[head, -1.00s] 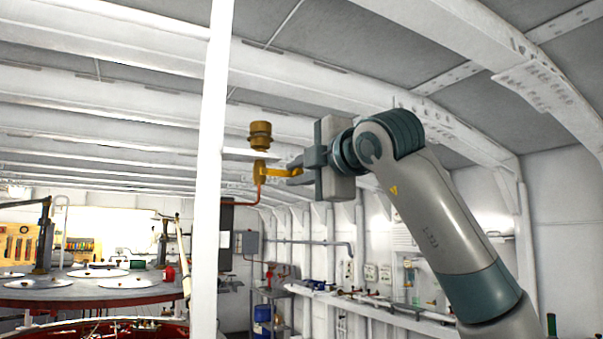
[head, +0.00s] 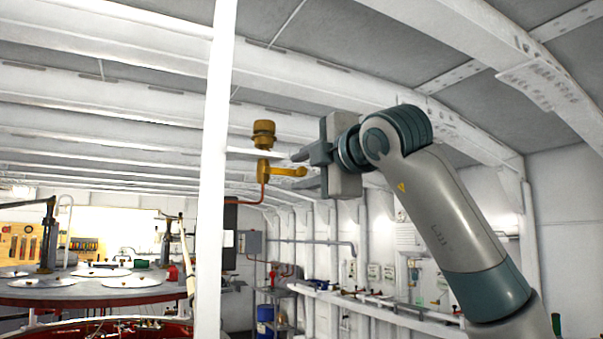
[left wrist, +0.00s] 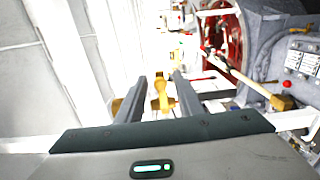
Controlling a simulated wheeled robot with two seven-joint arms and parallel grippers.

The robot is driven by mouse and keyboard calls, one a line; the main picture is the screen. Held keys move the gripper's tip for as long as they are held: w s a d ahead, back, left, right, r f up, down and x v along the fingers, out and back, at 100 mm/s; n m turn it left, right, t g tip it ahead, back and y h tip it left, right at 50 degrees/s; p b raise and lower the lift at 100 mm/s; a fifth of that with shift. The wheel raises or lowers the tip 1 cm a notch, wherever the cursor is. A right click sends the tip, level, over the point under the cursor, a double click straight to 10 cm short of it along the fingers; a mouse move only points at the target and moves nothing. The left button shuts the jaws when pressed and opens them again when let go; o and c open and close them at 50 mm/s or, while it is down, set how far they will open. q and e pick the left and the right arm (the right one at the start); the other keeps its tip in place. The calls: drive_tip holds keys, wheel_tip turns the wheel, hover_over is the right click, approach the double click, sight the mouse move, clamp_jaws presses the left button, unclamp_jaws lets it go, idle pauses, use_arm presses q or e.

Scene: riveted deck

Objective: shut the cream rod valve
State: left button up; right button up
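A brass-yellow valve (head: 264,168) with a short side lever (head: 290,171) is fixed by a pale plate beside a white post, with a copper pipe below. The lever points right, roughly level. My left gripper (head: 306,170) is just right of the lever tip, with its fingers apart and nothing held. In the left wrist view, the yellow lever (left wrist: 162,92) shows between the spread fingers of the left gripper (left wrist: 160,80). Part of the valve is hidden behind the left finger. A cream rod (head: 186,260) stands low left of the post. My right gripper is not in view.
The white post (head: 213,170) stands close left of the valve. White beams (head: 120,115) run overhead. A round table (head: 80,290) is at the left. A shelf along the right wall (head: 380,308) carries small fittings.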

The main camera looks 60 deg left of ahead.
use_arm(q)
drive_tip(key=s+d+b, duration=0.1)
drive_tip(key=d+b, duration=0.4)
drive_tip(key=d, duration=1.2)
drive_tip(key=shift+s+b, duration=0.25)
drive_tip(key=shift+b, duration=0.05)
drive_tip(key=shift+a, duration=0.1)
